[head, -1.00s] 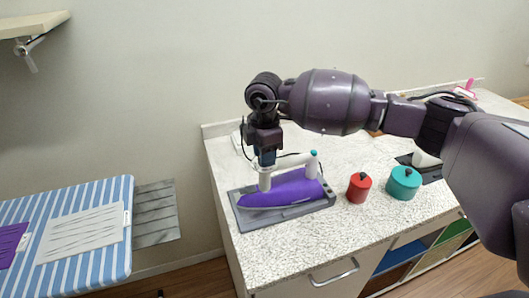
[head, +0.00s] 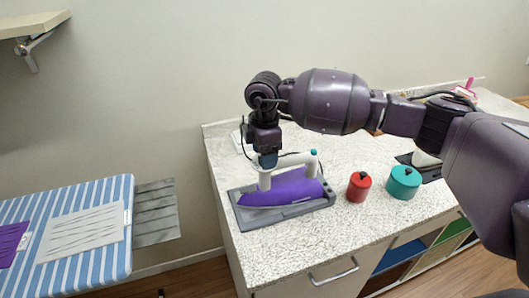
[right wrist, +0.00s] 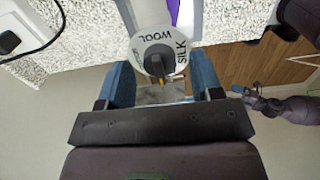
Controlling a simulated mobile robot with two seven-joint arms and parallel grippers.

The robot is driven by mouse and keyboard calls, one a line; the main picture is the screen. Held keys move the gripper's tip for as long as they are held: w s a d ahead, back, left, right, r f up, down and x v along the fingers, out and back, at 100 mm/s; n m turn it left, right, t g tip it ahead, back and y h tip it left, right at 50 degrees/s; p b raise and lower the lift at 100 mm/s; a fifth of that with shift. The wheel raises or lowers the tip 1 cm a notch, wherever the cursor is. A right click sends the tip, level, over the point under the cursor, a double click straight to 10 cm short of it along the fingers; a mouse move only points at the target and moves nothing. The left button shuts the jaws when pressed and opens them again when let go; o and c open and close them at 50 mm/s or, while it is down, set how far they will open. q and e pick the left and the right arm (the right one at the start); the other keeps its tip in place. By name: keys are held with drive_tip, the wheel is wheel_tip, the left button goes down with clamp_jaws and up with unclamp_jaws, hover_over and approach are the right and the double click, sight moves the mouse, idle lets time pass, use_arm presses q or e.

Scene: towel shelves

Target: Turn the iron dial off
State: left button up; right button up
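The purple iron (head: 280,193) rests on a grey tray (head: 305,209) on the counter, its white handle upward. In the right wrist view the iron's round white dial (right wrist: 140,47) shows the words WOOL and SILK and a dark knob (right wrist: 156,62) with a small yellow tip. My right gripper (head: 268,161) points down over the rear-left end of the handle. In the right wrist view its blue fingers (right wrist: 163,78) stand apart, one on each side of the dial; contact cannot be told. What looks like my left gripper (right wrist: 253,92) is small at the right of that view, its opening unclear.
A red pot (head: 359,188) and a teal pot (head: 403,184) stand right of the iron. A striped ironing board (head: 115,232) with folded cloths is at left. A black plug and cord (right wrist: 10,42) lie near the counter's back. The counter front is clear.

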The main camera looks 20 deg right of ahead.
wheel_tip(320, 180, up, 11)
drive_tip(key=b, duration=0.1)
idle(0.6)
drive_tip(key=shift+a+f, duration=0.1)
drive_tip(key=shift+f, duration=0.1)
